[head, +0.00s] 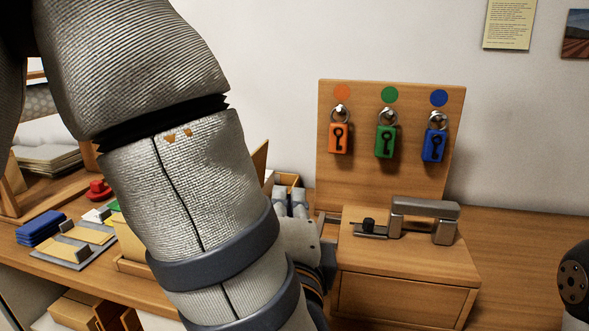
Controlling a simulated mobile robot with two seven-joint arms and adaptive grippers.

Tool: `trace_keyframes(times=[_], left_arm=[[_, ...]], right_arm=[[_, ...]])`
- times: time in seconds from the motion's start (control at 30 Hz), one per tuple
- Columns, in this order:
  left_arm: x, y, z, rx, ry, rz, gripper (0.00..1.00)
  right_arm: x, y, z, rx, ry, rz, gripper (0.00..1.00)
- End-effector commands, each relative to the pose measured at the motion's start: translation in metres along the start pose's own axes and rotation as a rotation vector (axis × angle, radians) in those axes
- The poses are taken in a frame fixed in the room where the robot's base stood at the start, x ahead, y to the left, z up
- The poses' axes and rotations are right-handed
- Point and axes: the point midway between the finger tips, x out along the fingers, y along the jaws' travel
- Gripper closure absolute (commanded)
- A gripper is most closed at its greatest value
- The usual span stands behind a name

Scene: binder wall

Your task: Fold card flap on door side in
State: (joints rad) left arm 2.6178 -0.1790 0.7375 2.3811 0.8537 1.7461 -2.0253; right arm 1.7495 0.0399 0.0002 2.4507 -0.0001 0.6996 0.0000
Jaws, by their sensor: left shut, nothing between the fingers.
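No card flap can be told for sure. A tan box with upright panels (78,310) shows at the bottom left below the worktop, cut off by the frame. A thin tan panel (261,160) stands partly behind my left arm. My left arm crosses the middle of the head view and hides much of the table. My left gripper (318,262) shows only in part beyond the forearm, beside the wooden drawer box; its fingers are mostly hidden. It is shut and empty, apart from both tan panels. My right gripper is out of view; only a piece of my right arm shows at the right edge.
A wooden drawer box (405,272) carries a grey metal handled device (425,208). Behind it a wooden board (392,180) holds orange (340,140), green (386,142) and blue (433,147) padlocks. Blue stacked items (40,229) and a red object (98,190) lie left.

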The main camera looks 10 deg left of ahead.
Motion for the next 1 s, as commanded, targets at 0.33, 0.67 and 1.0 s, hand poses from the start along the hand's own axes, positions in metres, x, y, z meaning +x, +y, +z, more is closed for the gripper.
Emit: trace_keyframes(times=[0.33,0.67,1.0], left_arm=[[0.077,0.004,0.001,-0.005,-0.003,0.006,1.00],[0.090,0.001,0.037,-0.004,0.000,0.001,1.00],[0.091,0.002,0.039,-0.002,0.002,0.002,1.00]], right_arm=[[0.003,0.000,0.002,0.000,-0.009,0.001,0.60],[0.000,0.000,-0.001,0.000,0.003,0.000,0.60],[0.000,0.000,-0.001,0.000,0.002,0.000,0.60]])
